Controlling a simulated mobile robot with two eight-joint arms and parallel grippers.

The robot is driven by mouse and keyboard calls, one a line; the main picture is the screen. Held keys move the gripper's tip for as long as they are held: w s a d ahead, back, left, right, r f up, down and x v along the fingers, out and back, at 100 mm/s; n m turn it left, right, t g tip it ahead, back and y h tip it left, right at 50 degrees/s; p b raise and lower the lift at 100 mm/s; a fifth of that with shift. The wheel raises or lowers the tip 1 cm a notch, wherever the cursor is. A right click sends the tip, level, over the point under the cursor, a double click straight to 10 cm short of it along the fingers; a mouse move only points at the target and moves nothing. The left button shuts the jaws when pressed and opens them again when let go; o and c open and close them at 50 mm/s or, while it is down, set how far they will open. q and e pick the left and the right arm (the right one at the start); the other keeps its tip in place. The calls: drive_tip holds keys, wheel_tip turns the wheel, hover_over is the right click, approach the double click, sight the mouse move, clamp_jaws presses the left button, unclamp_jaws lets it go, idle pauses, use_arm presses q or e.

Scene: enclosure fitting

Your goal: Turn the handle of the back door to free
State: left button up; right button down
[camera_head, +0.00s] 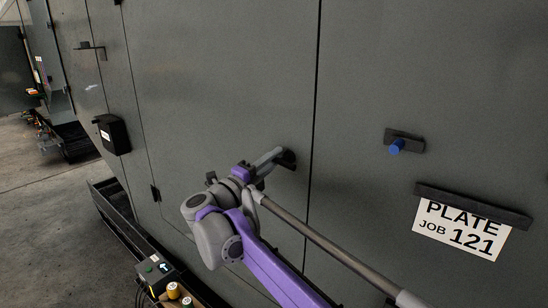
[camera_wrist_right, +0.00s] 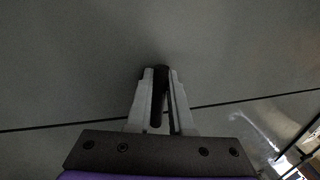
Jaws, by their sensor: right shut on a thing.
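The door (camera_head: 220,70) is a large dark grey panel with a seam on its right and black hinges on its left. Its black handle (camera_head: 288,160) sits near the right seam, mostly hidden by my gripper. My right gripper (camera_head: 277,155) reaches it from the lower left and is shut on it. In the right wrist view the dark handle (camera_wrist_right: 160,92) stands between the two pale fingers of my right gripper (camera_wrist_right: 160,98). A thin seam runs across the panel behind the fingers. My left gripper does not show.
Right of the seam, a blue knob (camera_head: 396,146) on a dark plate and a white sign (camera_head: 462,229) are on the wall. A black box (camera_head: 113,134) is on the panel at left. A control box (camera_head: 155,270) with an arrow stands at lower left. Floor (camera_head: 45,215) is open at left.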

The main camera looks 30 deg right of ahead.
drive_tip(key=shift+f+n, duration=0.1)
drive_tip(key=shift+n, duration=0.7)
drive_tip(key=c, duration=0.8)
unclamp_jaws()
drive_tip(key=shift+a, duration=0.1)
drive_tip(key=b+v, duration=0.1)
drive_tip(key=v, duration=0.9)
drive_tip(key=shift+s+a, duration=0.2)
drive_tip(key=shift+a, duration=0.1)
